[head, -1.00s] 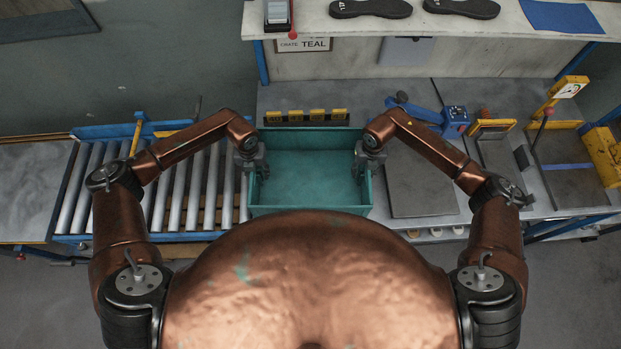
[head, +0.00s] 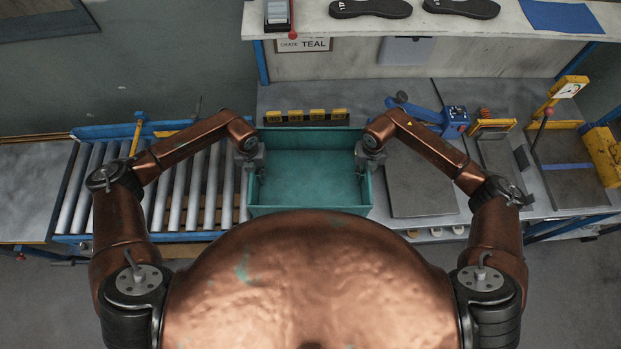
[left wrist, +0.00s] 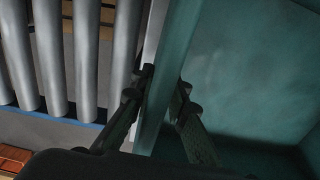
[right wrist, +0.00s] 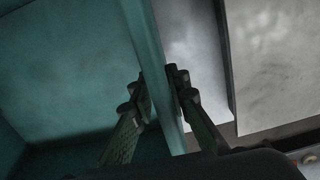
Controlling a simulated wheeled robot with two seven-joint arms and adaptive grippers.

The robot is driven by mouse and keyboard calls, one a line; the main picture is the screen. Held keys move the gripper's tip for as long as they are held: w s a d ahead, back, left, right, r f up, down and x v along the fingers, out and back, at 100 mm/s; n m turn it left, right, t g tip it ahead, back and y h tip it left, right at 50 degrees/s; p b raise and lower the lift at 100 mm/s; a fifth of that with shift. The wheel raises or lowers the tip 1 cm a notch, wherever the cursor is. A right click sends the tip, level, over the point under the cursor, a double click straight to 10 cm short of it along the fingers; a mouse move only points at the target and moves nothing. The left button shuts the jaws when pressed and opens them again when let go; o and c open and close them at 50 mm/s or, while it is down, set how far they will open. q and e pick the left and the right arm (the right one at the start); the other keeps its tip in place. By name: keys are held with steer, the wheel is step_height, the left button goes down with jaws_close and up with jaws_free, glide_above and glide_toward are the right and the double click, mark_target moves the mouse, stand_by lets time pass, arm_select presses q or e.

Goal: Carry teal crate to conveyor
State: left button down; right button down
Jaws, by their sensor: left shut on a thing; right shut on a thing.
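The teal crate (head: 310,184) is open-topped and looks empty. It is at the middle of the bench in the head view, beside the right end of the roller conveyor (head: 185,190). My left gripper (head: 252,166) is shut on the crate's left wall, one finger inside and one outside, as the left wrist view (left wrist: 163,95) shows. My right gripper (head: 370,166) is shut on the crate's right wall in the same way, as the right wrist view (right wrist: 158,92) shows. I cannot tell whether the crate is lifted or resting. Its near edge is partly hidden by my body.
A yellow-topped block row (head: 305,116) stands behind the crate. A grey plate (head: 420,185) and a blue clamp-like device (head: 440,118) are to the right. The conveyor's rollers are bare.

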arm_select(q)
steer(key=shift+d+r, duration=0.1)
steer(key=shift+r, duration=0.05)
arm_select(e)
steer(key=shift+r, duration=0.1)
stand_by(0.5)
